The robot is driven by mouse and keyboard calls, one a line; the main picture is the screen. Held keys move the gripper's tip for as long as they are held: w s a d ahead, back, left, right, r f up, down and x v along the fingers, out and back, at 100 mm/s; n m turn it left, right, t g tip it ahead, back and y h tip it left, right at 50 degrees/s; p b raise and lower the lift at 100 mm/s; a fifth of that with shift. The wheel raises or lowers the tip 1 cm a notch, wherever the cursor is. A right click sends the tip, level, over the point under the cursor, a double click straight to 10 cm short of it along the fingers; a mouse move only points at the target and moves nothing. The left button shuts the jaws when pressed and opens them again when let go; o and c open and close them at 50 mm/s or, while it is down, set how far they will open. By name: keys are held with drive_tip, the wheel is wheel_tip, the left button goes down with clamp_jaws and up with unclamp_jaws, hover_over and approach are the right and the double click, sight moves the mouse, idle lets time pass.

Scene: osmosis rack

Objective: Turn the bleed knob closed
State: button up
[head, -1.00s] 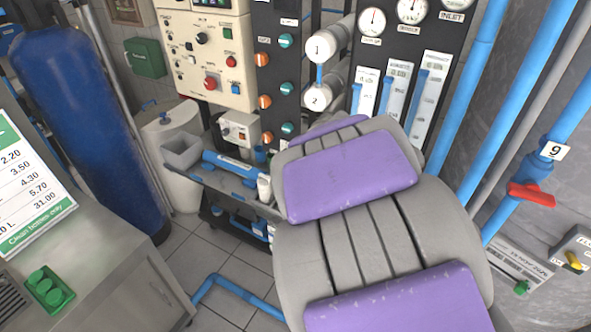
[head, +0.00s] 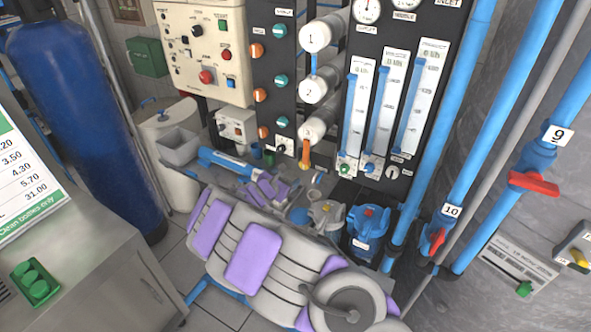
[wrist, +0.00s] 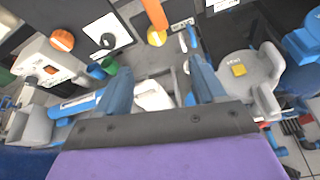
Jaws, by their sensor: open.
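I cannot read which knob is labelled bleed. The knob closest ahead of my gripper is a small black knob (head: 281,150) on a white plate low on the dark panel; it also shows in the wrist view (wrist: 108,41). An orange lever (wrist: 154,14) with a yellow hub is to its right. My gripper (wrist: 161,80) is open, with two blue fingers spread apart and nothing held between them. The black knob is beyond and left of the fingers, not touched. In the head view my arm stretches low across the middle, and the fingertips are hard to make out.
Orange and teal knobs (head: 281,81) line the panel above. A cart with a grey bin (head: 178,147) and blue cylinder (head: 222,160) stands left. A blue-topped housing (head: 368,225) and blue pipes are right.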

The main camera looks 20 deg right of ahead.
drive_tip(key=a+f+b+x, duration=0.1)
drive_tip(key=b+x, duration=0.3)
drive_tip(key=x, duration=1.3)
drive_tip(key=shift+w+n, duration=0.3)
drive_tip(key=shift+w, duration=0.15)
drive_tip(key=shift+c, duration=0.3)
drive_tip(key=c, duration=1)
